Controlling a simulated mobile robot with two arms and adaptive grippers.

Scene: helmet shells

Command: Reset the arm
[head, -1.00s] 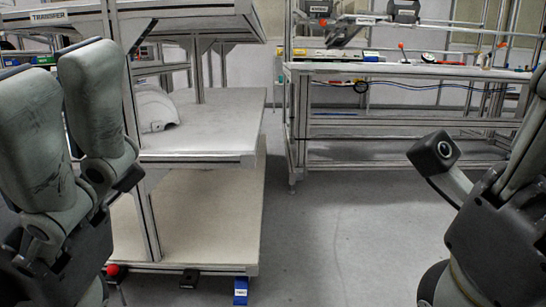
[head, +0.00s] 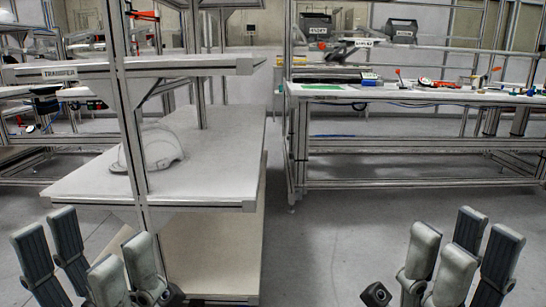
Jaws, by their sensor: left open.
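My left gripper (head: 88,254) is at the lower left of the head view, fingers pointing up and spread apart, with nothing between them. It shows in front of the lower part of the transfer rack. My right gripper (head: 463,252) is at the lower right, fingers also up and apart, with nothing seen between them, over the grey floor. Both wrists and most of both arms are below the frame. A white helmet shell (head: 162,148) lies on the middle shelf of the rack, partly hidden by a post and apart from both grippers.
The transfer rack (head: 205,191), with its labelled upper shelf, stands left of centre. A workbench (head: 420,96) with bins and small tools stands at the back right. More frames and shelves are at the far left.

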